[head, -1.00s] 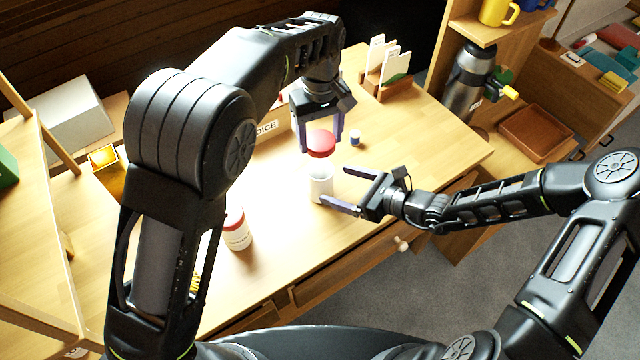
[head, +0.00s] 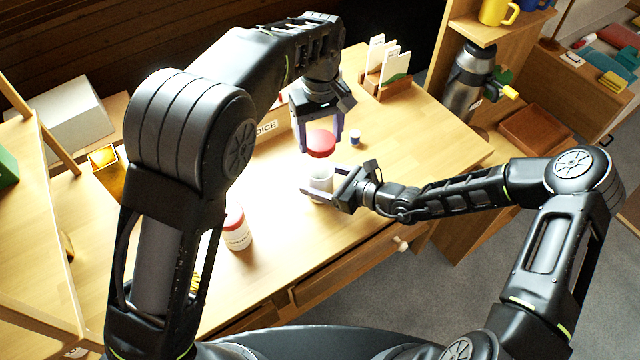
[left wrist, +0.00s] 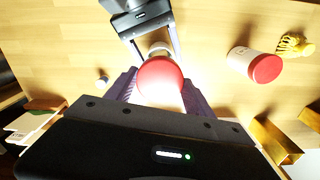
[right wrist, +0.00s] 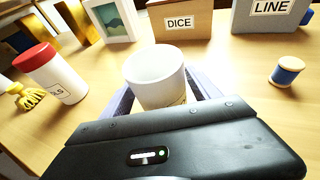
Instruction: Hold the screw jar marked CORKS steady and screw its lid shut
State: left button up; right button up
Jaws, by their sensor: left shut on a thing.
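An open white jar (head: 320,181) stands upright near the table's front edge; its marking cannot be read. My right gripper (head: 323,190) is open, with one finger on each side of the jar. In the right wrist view the jar (right wrist: 156,78) rises between the fingers, its mouth uncovered. My left gripper (head: 320,138) points down and is shut on a red lid (head: 320,144), held above the jar. In the left wrist view the red lid (left wrist: 160,80) sits between the fingers and hides part of the jar.
A second white jar with a red lid (head: 236,230), its label ending in LS in the right wrist view, stands to the left. A DICE box (right wrist: 181,20) and a LINE box (right wrist: 270,14) stand further back.

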grip_shut()
dwell(0.6)
